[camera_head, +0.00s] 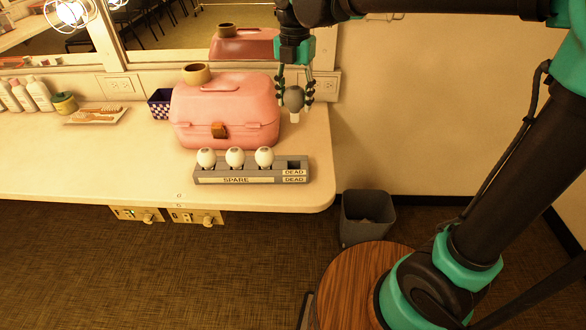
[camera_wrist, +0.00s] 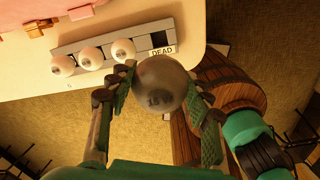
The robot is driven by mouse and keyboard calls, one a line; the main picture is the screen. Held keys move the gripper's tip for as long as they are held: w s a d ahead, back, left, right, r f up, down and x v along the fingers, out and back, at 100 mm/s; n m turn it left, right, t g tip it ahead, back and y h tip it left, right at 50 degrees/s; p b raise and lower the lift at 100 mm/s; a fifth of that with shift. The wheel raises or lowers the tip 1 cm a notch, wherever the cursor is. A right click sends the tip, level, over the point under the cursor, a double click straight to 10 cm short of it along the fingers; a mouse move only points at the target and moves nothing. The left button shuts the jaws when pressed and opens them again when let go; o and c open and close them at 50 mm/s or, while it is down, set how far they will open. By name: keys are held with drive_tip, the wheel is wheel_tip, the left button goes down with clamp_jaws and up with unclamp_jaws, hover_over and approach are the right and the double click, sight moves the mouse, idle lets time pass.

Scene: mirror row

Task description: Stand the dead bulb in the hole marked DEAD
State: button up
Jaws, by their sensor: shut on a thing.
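My gripper (camera_head: 294,90) is shut on a grey, dull bulb (camera_head: 293,99), with its pale base pointing down. In the wrist view the dark bulb (camera_wrist: 160,84) sits between the two fingers and shows faint lettering. The bulb is apart from the rack.
A pink case (camera_head: 226,112) with a tape roll (camera_head: 196,73) on it stands behind the rack. A checkered box (camera_head: 160,103) is to its left. The counter (camera_head: 80,165) ends just right of the rack. A grey bin (camera_head: 366,215) stands on the floor.

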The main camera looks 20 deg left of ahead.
wheel_tip(320, 180, down, 20)
drive_tip(key=shift+r, duration=0.15)
idle(0.3)
drive_tip(key=o, duration=1)
drive_tip(key=shift+c, duration=0.2)
